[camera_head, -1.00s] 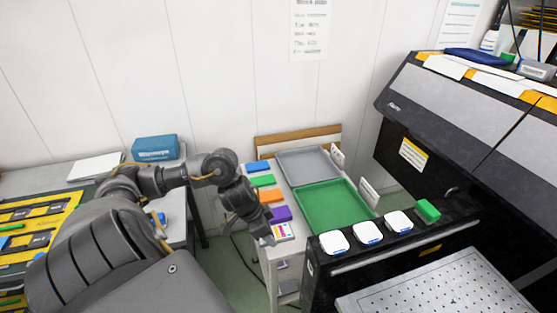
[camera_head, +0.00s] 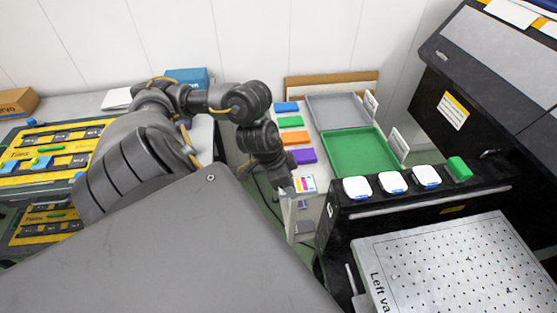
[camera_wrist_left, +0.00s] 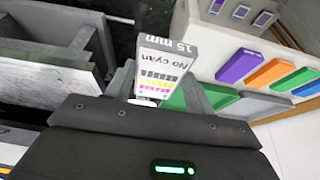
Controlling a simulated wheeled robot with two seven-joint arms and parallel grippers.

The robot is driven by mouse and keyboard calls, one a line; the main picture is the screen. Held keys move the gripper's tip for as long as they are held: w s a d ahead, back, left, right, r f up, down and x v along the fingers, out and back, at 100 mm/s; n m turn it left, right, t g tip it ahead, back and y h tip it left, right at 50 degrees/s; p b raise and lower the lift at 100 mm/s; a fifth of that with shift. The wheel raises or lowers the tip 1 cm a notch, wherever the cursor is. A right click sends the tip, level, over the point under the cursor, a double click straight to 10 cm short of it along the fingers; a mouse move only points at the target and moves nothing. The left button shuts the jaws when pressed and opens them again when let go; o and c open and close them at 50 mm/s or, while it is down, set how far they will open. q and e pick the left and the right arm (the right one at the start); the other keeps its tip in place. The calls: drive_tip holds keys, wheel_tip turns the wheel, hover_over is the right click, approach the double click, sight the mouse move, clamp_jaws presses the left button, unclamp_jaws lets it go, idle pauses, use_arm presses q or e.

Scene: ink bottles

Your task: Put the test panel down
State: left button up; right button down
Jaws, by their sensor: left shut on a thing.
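The test panel (camera_head: 304,184) is a small white block with coloured bars. In the left wrist view the panel (camera_wrist_left: 163,68) reads "No cyan" and "15 mm", upside down in the picture. My left gripper (camera_head: 290,188) is shut on it, with a fingertip on each side of the panel's near end (camera_wrist_left: 152,98). In the head view the panel shows over the near end of the narrow white side table (camera_head: 312,212). I cannot tell whether it touches the table. My right gripper is not in view.
Blue, green, orange and purple blocks (camera_head: 301,156) line the table's left side. A grey tray (camera_head: 338,98) and a green tray (camera_head: 378,160) lie beside them. To the right stands a black printer (camera_head: 440,195) with white-capped bottles (camera_head: 392,182) and a perforated bed (camera_head: 450,262).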

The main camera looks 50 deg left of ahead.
use_arm(q)
drive_tip(key=w+d+r+m, duration=0.2)
drive_tip(key=w+d+r, duration=0.2)
drive_tip(key=d, duration=0.3)
drive_tip(key=w+d+r+m+g+h, duration=0.1)
drive_tip(key=w+d+r+m, duration=0.2)
drive_tip(key=w+d, duration=0.3)
drive_tip(key=shift+d+r+b, duration=0.45)
drive_tip(key=shift+d+r, duration=0.15)
drive_tip(key=shift+r, duration=0.25)
